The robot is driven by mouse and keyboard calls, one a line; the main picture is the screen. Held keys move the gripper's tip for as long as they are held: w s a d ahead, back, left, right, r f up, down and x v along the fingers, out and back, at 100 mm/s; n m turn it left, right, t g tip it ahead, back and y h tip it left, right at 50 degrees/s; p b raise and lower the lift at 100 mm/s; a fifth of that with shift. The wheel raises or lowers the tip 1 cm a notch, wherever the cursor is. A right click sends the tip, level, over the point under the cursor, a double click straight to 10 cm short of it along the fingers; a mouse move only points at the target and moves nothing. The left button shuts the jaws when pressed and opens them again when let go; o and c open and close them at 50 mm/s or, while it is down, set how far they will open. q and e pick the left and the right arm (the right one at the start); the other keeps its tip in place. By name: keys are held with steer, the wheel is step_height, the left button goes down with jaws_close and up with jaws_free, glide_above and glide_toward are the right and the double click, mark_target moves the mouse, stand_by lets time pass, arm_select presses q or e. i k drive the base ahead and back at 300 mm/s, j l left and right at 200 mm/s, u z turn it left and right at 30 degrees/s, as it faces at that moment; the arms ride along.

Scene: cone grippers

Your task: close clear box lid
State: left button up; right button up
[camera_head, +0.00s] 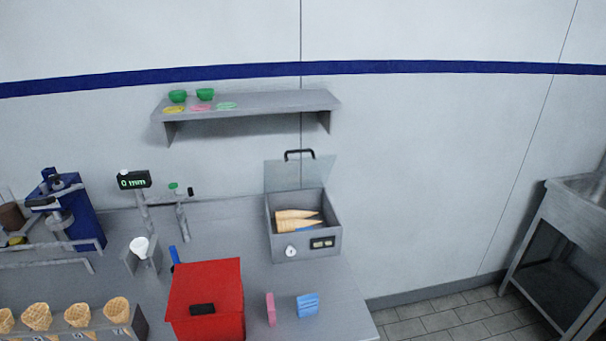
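A grey box (307,247) stands at the back right of the table, by the wall. Its clear lid (281,177) stands raised at the back edge, open, with a black handle (299,152) on top. Inside the box lie a few cones (297,215) on their sides, with something blue beside them. The box front carries a round white dial and a dark panel. Neither of my grippers shows in this view.
A red box (206,290) stands in front of the grey box, to its left. A pink block (270,309) and a blue block (307,305) sit near the table's front right. A cone rack (127,319), a blue machine (79,214) and a display (134,180) are left. A wall shelf (255,103) hangs above.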

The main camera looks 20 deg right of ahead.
mark_target(312, 152)
steer(key=k+l, duration=0.1)
steer(key=l, duration=0.25)
steer(key=l+u, duration=0.1)
steer(key=l, duration=0.25)
steer(key=k+l, duration=0.15)
steer(key=l, duration=0.2)
steer(key=l+u, duration=0.1)
steer(key=l, duration=0.25)
steer(key=k+l+u, duration=0.1)
steer(key=l, duration=0.25)
steer(key=k+l+u, duration=0.1)
steer(key=l, duration=0.25)
steer(key=l+u, duration=0.15)
steer(key=l, duration=0.4)
steer(key=l+u, duration=0.2)
steer(key=l, duration=0.35)
steer(key=l+u, duration=0.35)
steer(key=l, duration=0.75)
steer(key=i+l+u, duration=0.1)
steer(key=l, duration=0.25)
steer(key=i+l+u, duration=0.1)
steer(key=i+l, duration=0.15)
steer(key=i+l+u, duration=0.1)
steer(key=l, duration=0.35)
steer(key=i, duration=0.1)
